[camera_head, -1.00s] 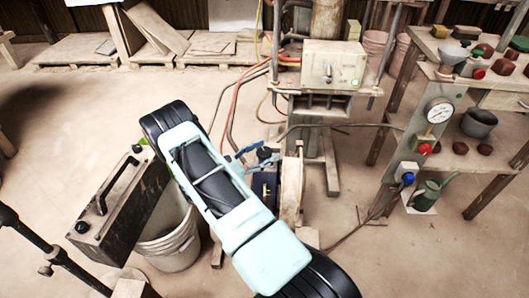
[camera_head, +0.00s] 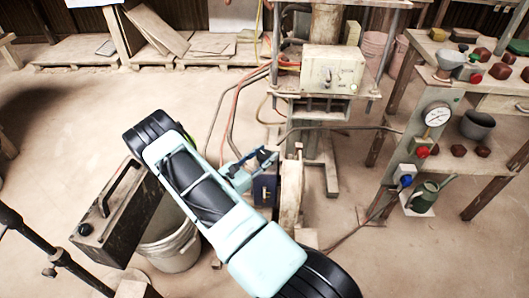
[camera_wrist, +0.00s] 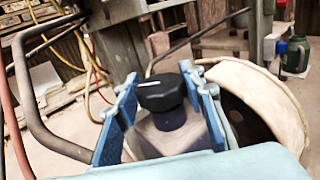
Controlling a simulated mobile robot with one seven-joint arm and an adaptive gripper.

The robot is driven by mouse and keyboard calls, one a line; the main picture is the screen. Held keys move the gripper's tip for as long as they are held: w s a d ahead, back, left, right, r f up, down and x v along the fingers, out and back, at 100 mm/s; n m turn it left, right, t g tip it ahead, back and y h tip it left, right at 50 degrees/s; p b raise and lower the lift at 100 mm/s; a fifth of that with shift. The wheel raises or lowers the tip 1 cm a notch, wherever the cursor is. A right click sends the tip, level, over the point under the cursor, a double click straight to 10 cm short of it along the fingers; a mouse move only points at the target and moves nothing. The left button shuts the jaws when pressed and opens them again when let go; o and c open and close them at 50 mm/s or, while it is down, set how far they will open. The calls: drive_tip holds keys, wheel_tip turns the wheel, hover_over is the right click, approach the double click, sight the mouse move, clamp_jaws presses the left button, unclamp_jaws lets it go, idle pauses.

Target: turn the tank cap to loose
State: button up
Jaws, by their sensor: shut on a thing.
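The tank cap (camera_wrist: 165,93) is a black faceted knob with a white line on top, seen in the middle of the wrist view. It sits on a blurred grey-brown body (camera_wrist: 175,140). My gripper (camera_wrist: 162,82) has its blue fingers shut on the cap, one on the left and one on the right. The white line points to the left of the picture. In the head view my gripper (camera_head: 256,166) is above a dark blue unit (camera_head: 265,190), and I cannot make out the cap there.
A pale wheel (camera_head: 291,192) stands just right of the gripper and also shows in the wrist view (camera_wrist: 270,80). Hoses (camera_head: 235,105) run behind. A black can (camera_head: 120,215) and a white bucket (camera_head: 172,245) stand left. A valve stand (camera_head: 423,152) and shelves are right.

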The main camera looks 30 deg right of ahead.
drive_tip(key=n+t+y+p, duration=0.2)
drive_tip(key=n+t, duration=0.1)
drive_tip(key=n+t+y+p, duration=0.2)
drive_tip(key=t+p, duration=0.1)
drive_tip(key=t, duration=0.1)
drive_tip(key=shift+s+r+n+t, duration=0.1)
drive_tip(key=shift+r+n+t, duration=0.05)
drive_tip(key=shift+n+t, duration=0.2)
drive_tip(key=n+t+y+p, duration=0.3)
drive_tip(key=n+y+p, duration=0.1)
drive_tip(key=y, duration=0.1)
drive_tip(key=shift+f+t, duration=0.2)
drive_tip(key=shift+t, duration=0.15)
drive_tip(key=shift+y, duration=0.3)
drive_tip(key=o, duration=1.2)
drive_tip(key=v, duration=0.7)
drive_tip(key=shift+s+a, duration=0.1)
drive_tip(key=shift+s, duration=0.05)
